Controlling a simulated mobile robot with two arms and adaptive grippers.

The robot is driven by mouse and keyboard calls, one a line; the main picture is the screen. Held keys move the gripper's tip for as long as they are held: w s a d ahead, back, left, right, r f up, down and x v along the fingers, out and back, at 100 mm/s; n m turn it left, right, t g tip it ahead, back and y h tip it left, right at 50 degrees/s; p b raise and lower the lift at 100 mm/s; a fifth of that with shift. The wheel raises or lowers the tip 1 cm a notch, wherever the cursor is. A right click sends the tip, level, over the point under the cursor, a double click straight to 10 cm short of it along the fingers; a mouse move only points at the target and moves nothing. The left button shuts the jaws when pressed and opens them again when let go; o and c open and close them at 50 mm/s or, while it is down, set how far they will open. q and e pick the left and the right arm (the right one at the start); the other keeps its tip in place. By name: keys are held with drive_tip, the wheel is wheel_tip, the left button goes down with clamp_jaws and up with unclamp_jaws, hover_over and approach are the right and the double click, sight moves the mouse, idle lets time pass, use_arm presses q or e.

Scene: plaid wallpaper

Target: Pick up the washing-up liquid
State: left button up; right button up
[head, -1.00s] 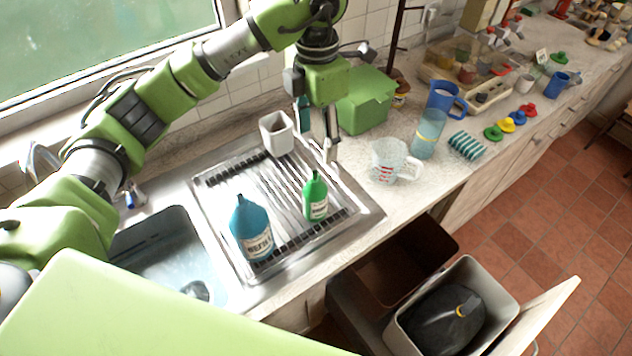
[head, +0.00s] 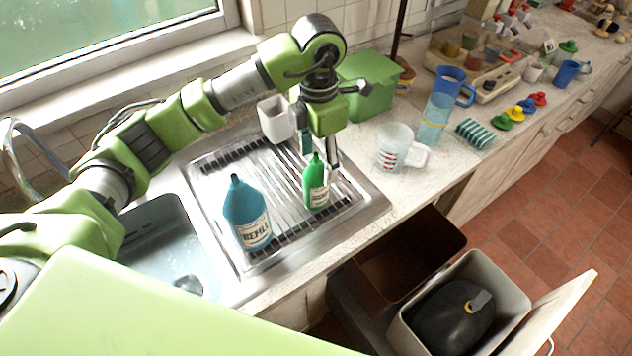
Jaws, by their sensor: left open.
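A green bottle (head: 315,192), which looks like the washing-up liquid, stands upright on the ribbed metal draining board (head: 222,170). A larger blue bottle (head: 247,215) with a label reading "REFILL" stands to its left. My left gripper (head: 320,158) points down, open, right over the green bottle, with its fingers to either side of the bottle's cap. Whether a finger touches the bottle I cannot tell. My right gripper is not in view.
A pale cup (head: 275,119) stands behind, left of the gripper, and a green box (head: 368,88) behind, right. A measuring jug (head: 393,147) is on the counter to the right. The sink (head: 160,240) lies left; an open drawer with bins (head: 405,265) juts out in front.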

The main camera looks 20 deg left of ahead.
sight(316, 182)
use_arm(q)
wheel_tip(316, 182, down, 2)
drive_tip(key=shift+f+p, duration=0.2)
drive_tip(key=shift+p, duration=0.1)
drive_tip(key=shift+a+f, duration=0.1)
drive_tip(key=shift+f, duration=0.35)
wheel_tip(316, 182, down, 4)
drive_tip(key=p, duration=0.3)
drive_tip(key=shift+a, duration=0.15)
drive_tip(key=shift+f, duration=0.5)
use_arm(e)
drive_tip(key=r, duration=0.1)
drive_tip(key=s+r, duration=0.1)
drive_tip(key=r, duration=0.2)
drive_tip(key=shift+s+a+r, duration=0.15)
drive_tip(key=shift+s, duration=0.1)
use_arm(q)
drive_tip(key=shift+c, duration=0.5)
drive_tip(key=c, duration=1)
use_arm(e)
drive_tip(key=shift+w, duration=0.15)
